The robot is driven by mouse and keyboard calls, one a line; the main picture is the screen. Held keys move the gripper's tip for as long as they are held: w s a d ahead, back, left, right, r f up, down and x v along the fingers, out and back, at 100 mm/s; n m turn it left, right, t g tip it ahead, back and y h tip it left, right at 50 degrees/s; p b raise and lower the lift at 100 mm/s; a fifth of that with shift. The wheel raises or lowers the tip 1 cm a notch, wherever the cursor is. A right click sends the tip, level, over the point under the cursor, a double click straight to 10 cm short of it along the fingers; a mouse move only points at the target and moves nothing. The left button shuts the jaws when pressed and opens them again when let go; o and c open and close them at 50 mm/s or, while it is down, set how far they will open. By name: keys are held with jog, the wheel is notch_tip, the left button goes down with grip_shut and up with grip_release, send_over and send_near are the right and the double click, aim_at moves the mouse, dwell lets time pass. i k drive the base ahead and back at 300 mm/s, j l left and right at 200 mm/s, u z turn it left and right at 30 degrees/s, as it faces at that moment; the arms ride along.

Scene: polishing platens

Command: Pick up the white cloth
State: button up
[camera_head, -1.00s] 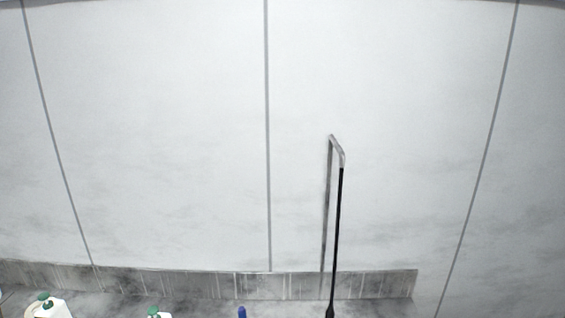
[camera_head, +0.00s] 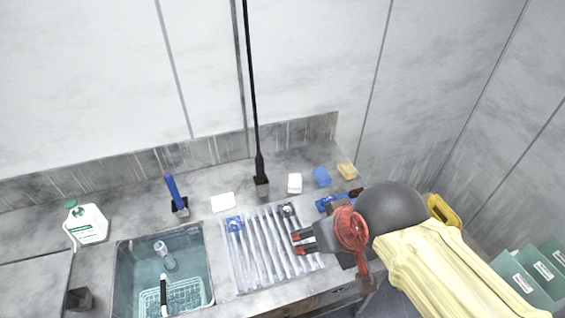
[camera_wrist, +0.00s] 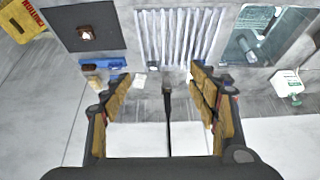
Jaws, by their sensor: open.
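Two small white pieces lie on the grey counter behind the ribbed drainboard; I cannot tell which is the cloth. In the wrist view my gripper (camera_wrist: 160,85) is wide open and empty.
A sink (camera_head: 160,270) lies left of the ribbed drainboard (camera_head: 262,285). A blue-handled brush (camera_head: 173,190), a white bottle (camera_head: 85,222), a blue sponge (camera_head: 322,177) and a yellow sponge (camera_head: 347,171) stand along the back.

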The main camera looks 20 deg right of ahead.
aim_at(295, 182)
jog(key=i+l, duration=0.1)
jog(key=l, duration=0.3)
jog(key=i+l, duration=0.1)
jog(key=l, duration=0.3)
jog(key=i+l, duration=0.1)
jog(key=l, duration=0.3)
